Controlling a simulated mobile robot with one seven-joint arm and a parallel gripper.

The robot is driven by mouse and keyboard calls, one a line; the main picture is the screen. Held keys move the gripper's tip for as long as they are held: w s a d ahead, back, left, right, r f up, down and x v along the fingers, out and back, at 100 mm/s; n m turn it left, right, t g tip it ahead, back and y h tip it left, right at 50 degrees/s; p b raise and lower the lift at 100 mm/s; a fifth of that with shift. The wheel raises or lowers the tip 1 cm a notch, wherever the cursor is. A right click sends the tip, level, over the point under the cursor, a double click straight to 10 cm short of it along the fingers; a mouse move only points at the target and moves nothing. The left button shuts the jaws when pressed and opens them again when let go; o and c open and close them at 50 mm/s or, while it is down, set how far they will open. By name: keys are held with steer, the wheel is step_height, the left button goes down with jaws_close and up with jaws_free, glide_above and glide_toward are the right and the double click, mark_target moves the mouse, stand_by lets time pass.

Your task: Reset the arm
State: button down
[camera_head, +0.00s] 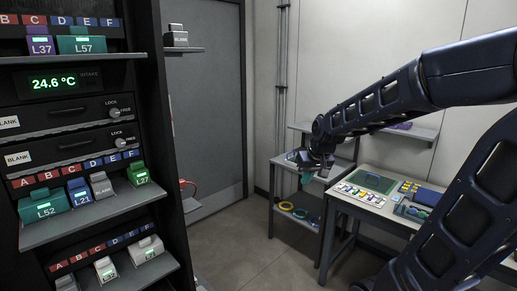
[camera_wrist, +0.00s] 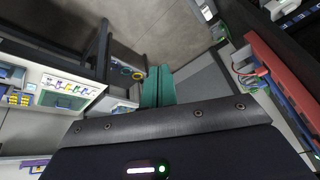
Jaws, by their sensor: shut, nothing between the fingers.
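My dark arm reaches in from the right in the head view and ends at my gripper (camera_head: 305,178), over the shelf unit beside the work table. In the wrist view two teal fingers of my gripper (camera_wrist: 158,80) lie side by side, close together, with nothing seen between them. The fingertips point at open space above the floor and touch nothing that I can see.
A black rack (camera_head: 100,145) with labelled modules stands at left. The work table (camera_head: 345,207) at right bears a green mat (camera_head: 372,181) and small coloured parts. Coloured cable rings (camera_head: 294,211) lie on the lower shelf. Floor between rack and table is clear.

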steer(key=s+d+r+m+h, duration=0.2)
steer(key=s+d+r, duration=0.2)
steer(key=s+d, duration=0.8)
steer(key=shift+s+m+t, duration=0.3)
steer(key=shift+s+m, duration=0.1)
steer(key=shift+s, duration=0.15)
